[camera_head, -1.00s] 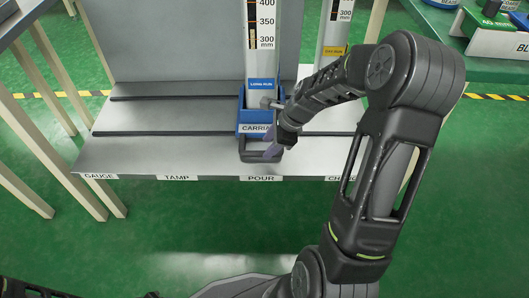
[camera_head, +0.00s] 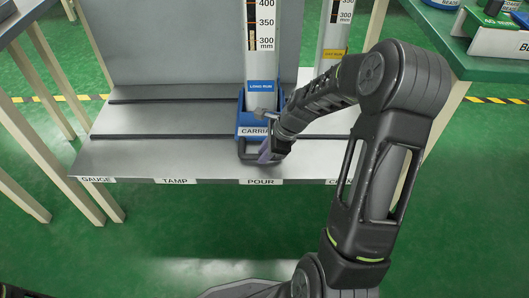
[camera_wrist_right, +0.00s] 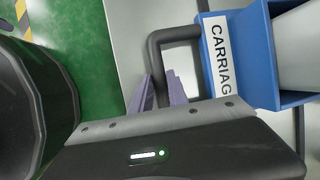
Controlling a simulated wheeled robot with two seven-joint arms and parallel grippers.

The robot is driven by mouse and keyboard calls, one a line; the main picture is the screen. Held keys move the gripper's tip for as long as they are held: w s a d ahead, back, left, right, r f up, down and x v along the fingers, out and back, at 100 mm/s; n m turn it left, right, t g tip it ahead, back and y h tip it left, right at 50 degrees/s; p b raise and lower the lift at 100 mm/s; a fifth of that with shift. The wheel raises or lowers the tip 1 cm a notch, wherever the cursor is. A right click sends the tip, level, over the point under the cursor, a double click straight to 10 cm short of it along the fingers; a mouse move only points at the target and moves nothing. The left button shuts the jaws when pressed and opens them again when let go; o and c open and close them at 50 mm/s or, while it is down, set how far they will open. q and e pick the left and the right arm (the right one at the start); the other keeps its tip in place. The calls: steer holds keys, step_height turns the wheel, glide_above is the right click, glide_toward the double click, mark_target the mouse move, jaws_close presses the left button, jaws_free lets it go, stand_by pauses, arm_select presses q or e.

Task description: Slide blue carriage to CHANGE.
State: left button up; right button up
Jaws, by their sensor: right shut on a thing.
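The blue carriage (camera_head: 250,122) stands on the grey bench at the POUR label (camera_head: 260,181), holding a clear column with a LONG RUN label (camera_head: 262,86). Its dark handle (camera_head: 246,152) sticks out at the front. My right gripper (camera_head: 265,151) is at the handle's right side, shut on it. In the right wrist view the purple-grey fingers (camera_wrist_right: 160,90) straddle the dark handle bar (camera_wrist_right: 153,50) beside the blue carriage (camera_wrist_right: 258,55). The label to the right of POUR (camera_head: 338,181) is partly hidden by my right arm. My left gripper is not in view.
Dark rails (camera_head: 160,136) run along the bench. GAUGE (camera_head: 97,179) and TAMP (camera_head: 175,181) labels are to the left, with clear bench there. A second column with a yellow label (camera_head: 334,52) stands behind right. A green-topped table (camera_head: 460,60) is at the right.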

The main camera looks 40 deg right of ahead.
jaws_close()
steer(key=shift+d, duration=0.15)
stand_by(0.9)
